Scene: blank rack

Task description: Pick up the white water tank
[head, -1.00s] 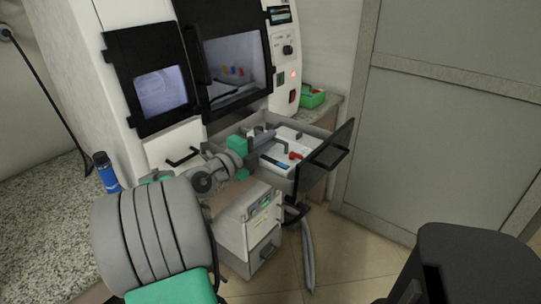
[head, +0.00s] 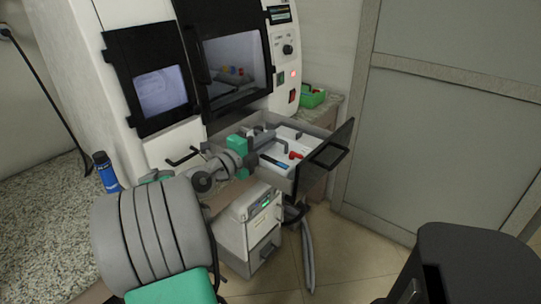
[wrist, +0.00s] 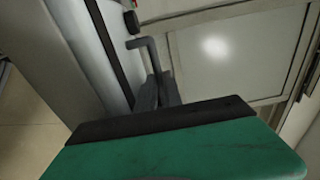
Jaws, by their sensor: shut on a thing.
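The white water tank (head: 291,138) sits in the open drawer of the machine, with a dark grey handle, a red part and a blue strip on top. My gripper (head: 254,154) is at the tank's left side in the head view, partly hidden by my green wrist. In the wrist view, the dark fingers (wrist: 157,92) are closed around the lower end of the grey bent handle (wrist: 147,52). The exact contact is partly hidden by my wrist. The tank looks to be still down between the drawer walls.
The open drawer (head: 325,160) has a dark front panel with a handle on the right. A white box unit (head: 235,237) stands below it, with a grey hose beside it. A green bin (head: 312,98) and a blue bottle (head: 107,175) stand on the counters.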

